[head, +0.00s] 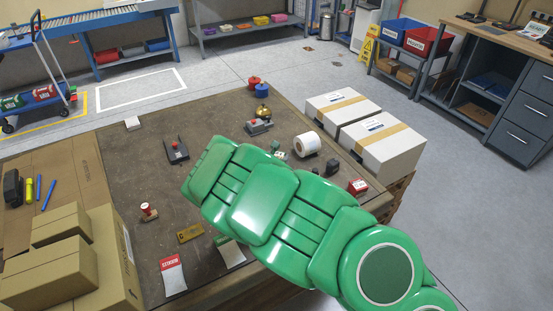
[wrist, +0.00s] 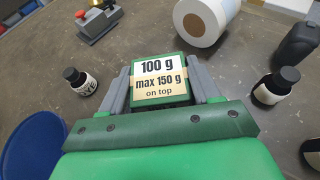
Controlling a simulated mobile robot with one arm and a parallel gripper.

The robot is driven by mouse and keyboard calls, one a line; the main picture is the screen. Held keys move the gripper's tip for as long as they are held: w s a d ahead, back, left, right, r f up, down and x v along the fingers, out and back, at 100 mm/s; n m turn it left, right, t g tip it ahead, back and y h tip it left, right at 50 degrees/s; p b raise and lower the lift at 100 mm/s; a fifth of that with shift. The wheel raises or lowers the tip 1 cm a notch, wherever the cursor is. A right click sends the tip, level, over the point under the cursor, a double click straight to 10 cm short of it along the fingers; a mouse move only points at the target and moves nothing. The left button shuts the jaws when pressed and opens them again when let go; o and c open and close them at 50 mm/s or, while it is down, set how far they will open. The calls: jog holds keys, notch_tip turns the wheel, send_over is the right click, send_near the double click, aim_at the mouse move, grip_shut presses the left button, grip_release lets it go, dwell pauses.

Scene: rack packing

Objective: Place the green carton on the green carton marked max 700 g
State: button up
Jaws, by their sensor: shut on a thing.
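In the wrist view my gripper (wrist: 160,88) has its grey fingers on both sides of a green carton (wrist: 182,101). Its top label reads 100 g, max 150 g on top. I cannot tell whether it touches the table. In the head view my green arm covers most of the gripper; a small green and white shape (head: 280,155) past the arm, beside the white roll, appears to be the held carton. I do not see a green carton marked max 700 g in either view; my arm hides part of the table.
A white roll (wrist: 206,18), a device with a red knob (wrist: 98,22) and small black bottles (wrist: 80,82) (wrist: 276,86) stand around the gripper. A blue round thing (wrist: 32,145) is at left. Two white boxes (head: 382,150) flank the table. The table's middle left (head: 125,165) is mostly clear.

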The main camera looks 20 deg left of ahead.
jog(key=shift+f, duration=0.2)
jog(key=o, duration=1.1)
jog(key=shift+r, duration=0.1)
jog(key=shift+s+a+r, duration=0.1)
jog(key=shift+s+r, duration=0.15)
jog(key=shift+s, duration=0.15)
jog(key=shift+v, duration=5.55)
